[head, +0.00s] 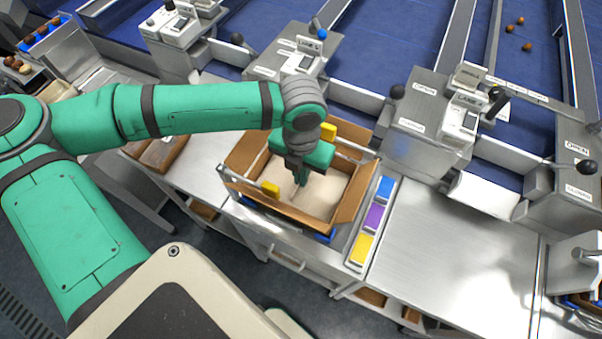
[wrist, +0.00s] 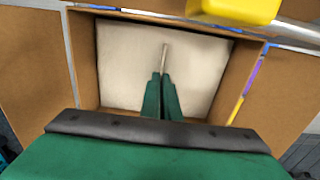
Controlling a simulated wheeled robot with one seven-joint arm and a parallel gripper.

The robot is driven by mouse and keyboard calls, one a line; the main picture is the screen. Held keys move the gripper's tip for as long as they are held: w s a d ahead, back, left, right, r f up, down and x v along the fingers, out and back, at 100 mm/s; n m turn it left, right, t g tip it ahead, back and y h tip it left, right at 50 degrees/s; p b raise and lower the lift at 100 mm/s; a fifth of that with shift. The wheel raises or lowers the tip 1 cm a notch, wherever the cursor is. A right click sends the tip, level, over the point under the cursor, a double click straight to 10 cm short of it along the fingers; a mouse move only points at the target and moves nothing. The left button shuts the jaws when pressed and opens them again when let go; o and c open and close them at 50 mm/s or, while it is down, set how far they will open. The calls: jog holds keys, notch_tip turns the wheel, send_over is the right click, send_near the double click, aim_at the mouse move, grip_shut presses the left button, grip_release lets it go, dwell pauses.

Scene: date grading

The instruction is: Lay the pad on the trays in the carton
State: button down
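The open cardboard carton (head: 237,190) stands on the steel bench, its flaps folded outward; its wall also shows in the wrist view (wrist: 88,88). The pale, cream pad (head: 322,192) lies flat-looking inside the carton and covers nearly all of its opening; it fills the middle of the wrist view (wrist: 125,60). My gripper (head: 301,181) points down into the carton. In the wrist view its green fingers (wrist: 161,78) are close together around a thin, upright pale tab at the pad's middle. The trays are hidden under the pad. I cannot tell whether the pad touches them.
Yellow blocks sit on the rails at the carton's near left (head: 270,189) and far side (head: 328,131). Blue, purple and yellow labelled blocks (head: 374,217) line its right. Lane chutes with levers stand behind. The bench (head: 440,250) on the right is clear.

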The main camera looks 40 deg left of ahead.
jog(key=c, duration=1.6)
grip_release()
jog(key=shift+c, duration=0.2)
notch_tip(320, 180, up, 12)
dwell(0.7)
dwell(0.4)
